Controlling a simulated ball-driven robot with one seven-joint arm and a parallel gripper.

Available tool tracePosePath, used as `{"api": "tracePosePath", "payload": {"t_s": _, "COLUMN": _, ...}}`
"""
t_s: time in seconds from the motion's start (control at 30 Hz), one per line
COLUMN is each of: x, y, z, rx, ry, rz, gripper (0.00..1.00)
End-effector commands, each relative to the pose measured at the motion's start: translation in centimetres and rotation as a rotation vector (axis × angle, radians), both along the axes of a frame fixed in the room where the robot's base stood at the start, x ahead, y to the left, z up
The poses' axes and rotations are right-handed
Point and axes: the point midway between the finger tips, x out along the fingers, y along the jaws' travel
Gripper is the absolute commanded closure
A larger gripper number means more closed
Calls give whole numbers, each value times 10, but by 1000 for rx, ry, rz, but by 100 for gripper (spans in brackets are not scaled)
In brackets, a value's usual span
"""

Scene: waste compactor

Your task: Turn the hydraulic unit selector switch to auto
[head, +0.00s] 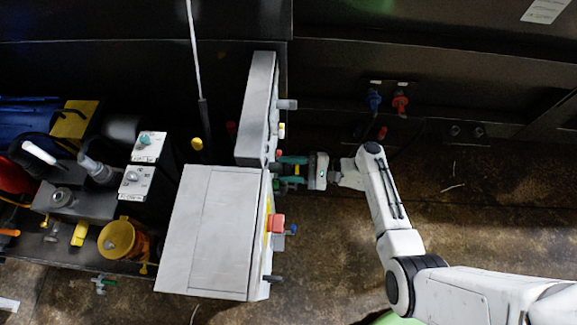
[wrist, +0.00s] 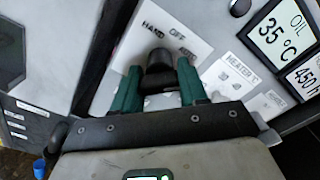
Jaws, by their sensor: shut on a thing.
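The selector switch (wrist: 159,60) is a dark knob on a light grey panel, under a plate lettered HAND, OFF and AUTO (wrist: 165,30). My gripper (wrist: 160,78) has its two green fingers on either side of the knob and is shut on it. The fingers and the gripper body hide the lower part of the knob, and I cannot tell which position it points to. In the head view my gripper (head: 291,170) reaches from the right to the front face of the grey control cabinets. The switch itself is hard to make out there.
A large grey cabinet (head: 212,230) with a red button (head: 277,223) stands beside a narrower one (head: 257,105). Open floor (head: 500,195) lies to the right.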

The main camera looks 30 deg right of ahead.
Motion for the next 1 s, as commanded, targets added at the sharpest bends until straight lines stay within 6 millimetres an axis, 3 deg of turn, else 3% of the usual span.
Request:
{"api": "tracePosePath", "payload": {"t_s": 0.17, "x": 0, "y": -1, "z": -1, "rx": -1, "ry": 4, "rz": -4, "gripper": 88}}
{"api": "tracePosePath", "payload": {"t_s": 0.2, "x": 0, "y": -1, "z": -1, "rx": -1, "ry": 4, "rz": -4, "gripper": 55}}
{"api": "tracePosePath", "payload": {"t_s": 0.43, "x": 0, "y": 0, "z": -1, "rx": -1, "ry": 2, "rz": -2, "gripper": 33}}
{"api": "tracePosePath", "payload": {"t_s": 0.77, "x": -3, "y": -4, "z": -1, "rx": -1, "ry": 0, "rz": -2, "gripper": 32}}
{"api": "tracePosePath", "payload": {"t_s": 1.0, "x": -24, "y": -35, "z": -2, "rx": -1, "ry": 0, "rz": -6, "gripper": 32}}
